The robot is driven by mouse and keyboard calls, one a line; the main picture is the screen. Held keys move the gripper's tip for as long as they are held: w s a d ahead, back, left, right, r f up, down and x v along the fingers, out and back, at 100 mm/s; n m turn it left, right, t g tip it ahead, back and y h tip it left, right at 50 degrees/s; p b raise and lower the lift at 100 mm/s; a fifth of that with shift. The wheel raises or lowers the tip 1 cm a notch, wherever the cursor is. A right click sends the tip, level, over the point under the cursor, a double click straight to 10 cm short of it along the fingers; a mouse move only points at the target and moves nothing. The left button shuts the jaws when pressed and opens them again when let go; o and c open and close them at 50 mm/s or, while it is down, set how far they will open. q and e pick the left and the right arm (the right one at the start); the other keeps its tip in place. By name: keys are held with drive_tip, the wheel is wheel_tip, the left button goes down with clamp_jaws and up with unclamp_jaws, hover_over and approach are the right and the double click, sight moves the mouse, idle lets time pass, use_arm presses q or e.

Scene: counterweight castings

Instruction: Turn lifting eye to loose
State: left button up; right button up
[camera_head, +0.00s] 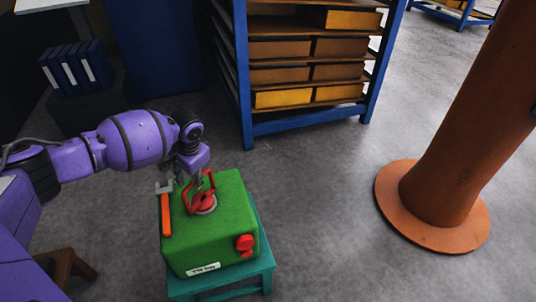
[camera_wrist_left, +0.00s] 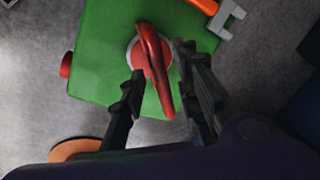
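A green casting (camera_head: 229,229) has a red lifting eye (camera_head: 205,199) on its top, set on a pale round base. In the left wrist view the lifting eye (camera_wrist_left: 154,62) is a red loop on the green top (camera_wrist_left: 96,50). My left gripper (camera_head: 197,182) is at the eye in the head view. In the left wrist view its two fingers (camera_wrist_left: 163,85) stand apart on either side of the loop, with a gap to the left finger; contact on the right cannot be told. My right gripper is not in view.
The casting rests on a teal stand (camera_head: 221,285). An orange bar with a grey end (camera_head: 166,214) is beside the gripper, and a red knob (camera_head: 245,243) is on the front. A blue shelf rack (camera_head: 247,105) and brown column (camera_head: 438,160) stand beyond. Grey floor between is clear.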

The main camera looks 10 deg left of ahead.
use_arm(q)
drive_tip(key=shift+f, duration=0.15)
clamp_jaws()
idle(0.4)
